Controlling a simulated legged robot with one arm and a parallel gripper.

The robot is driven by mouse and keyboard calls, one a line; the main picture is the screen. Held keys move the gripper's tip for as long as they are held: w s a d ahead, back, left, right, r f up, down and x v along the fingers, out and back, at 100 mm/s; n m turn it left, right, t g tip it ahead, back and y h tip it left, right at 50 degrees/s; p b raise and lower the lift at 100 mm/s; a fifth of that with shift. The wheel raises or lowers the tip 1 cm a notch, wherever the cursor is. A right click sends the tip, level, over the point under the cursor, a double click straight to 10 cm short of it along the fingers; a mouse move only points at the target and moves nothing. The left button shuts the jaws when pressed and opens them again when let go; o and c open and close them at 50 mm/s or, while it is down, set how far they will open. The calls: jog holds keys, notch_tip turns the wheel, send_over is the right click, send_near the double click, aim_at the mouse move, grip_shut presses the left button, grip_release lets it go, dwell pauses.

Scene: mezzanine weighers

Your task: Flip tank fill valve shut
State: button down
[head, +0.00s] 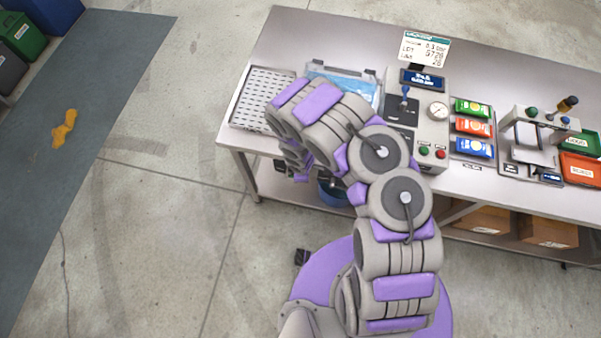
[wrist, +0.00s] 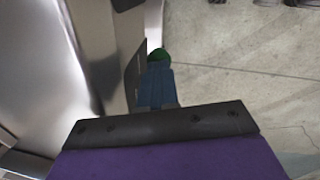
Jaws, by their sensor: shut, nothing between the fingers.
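A blue round container (head: 331,194) shows partly under the bench behind my arm. I cannot clearly make out the valve in either view.
The steel bench (head: 330,40) carries a perforated tray (head: 262,98), a control box (head: 431,103) with a blue-knobbed lever, coloured packets (head: 473,128) and a red bin (head: 580,169). Cardboard boxes (head: 548,231) sit on its lower shelf.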

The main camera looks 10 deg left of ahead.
jog(key=shift+d, duration=0.15)
jog(key=shift+a, duration=0.85)
jog(key=shift+r+p, duration=0.1)
jog(key=shift+p, duration=0.2)
notch_tip(320, 180, up, 14)
jog(key=s+p, duration=0.2)
jog(key=p, duration=0.3)
jog(key=shift+f, duration=0.25)
